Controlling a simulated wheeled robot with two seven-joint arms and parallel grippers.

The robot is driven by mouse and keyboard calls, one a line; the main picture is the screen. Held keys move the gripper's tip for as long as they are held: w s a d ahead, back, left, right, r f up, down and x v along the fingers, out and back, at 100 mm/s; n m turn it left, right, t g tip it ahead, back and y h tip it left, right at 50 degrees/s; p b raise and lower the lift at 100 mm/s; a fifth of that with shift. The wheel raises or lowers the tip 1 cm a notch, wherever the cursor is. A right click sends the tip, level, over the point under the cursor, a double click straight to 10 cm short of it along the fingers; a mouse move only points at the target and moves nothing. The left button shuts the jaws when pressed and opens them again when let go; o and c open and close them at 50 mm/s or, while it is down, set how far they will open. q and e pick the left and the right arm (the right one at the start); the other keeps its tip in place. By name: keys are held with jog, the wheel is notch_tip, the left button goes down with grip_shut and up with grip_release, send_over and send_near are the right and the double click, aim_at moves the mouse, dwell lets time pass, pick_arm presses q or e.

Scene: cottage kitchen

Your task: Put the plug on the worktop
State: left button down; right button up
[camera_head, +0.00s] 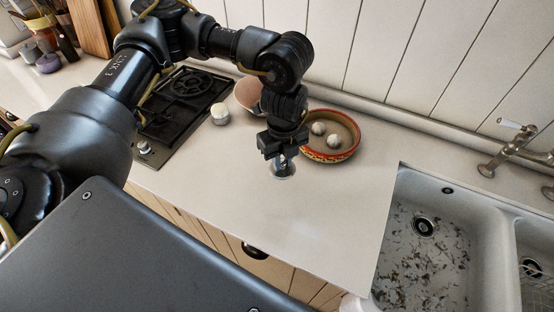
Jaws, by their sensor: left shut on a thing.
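My left gripper (284,153) is in the middle of the view, pointing down over the worktop. It is shut on the plug (284,171), a small shiny metal piece with a round flat base. The plug's upper part is hidden between the fingers. Its base is low over or touching the pale worktop (224,195); I cannot tell which. My right gripper is not in view.
A red-rimmed bowl (349,152) with two white round things stands just right of the gripper. A double sink (397,232) with scattered bits is right. The front worktop is clear.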

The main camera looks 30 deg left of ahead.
pick_arm(q)
jog(key=a+f, duration=0.1)
jog(key=w+a+f, duration=0.1)
jog(key=f, duration=0.1)
jog(key=w+f, duration=0.1)
jog(key=shift+a+f, duration=0.2)
jog(key=shift+a, duration=0.2)
jog(key=shift+w+a+f, duration=0.15)
jog(key=shift+w+f, duration=0.2)
jog(key=shift+f, duration=0.05)
jog(key=shift+a+f, duration=0.2)
jog(key=shift+w+f+p, duration=0.15)
jog(key=shift+f+p, duration=0.55)
jog(key=shift+f, duration=0.95)
jog(key=shift+f, duration=0.1)
jog(key=c, duration=1.3)
grip_release()
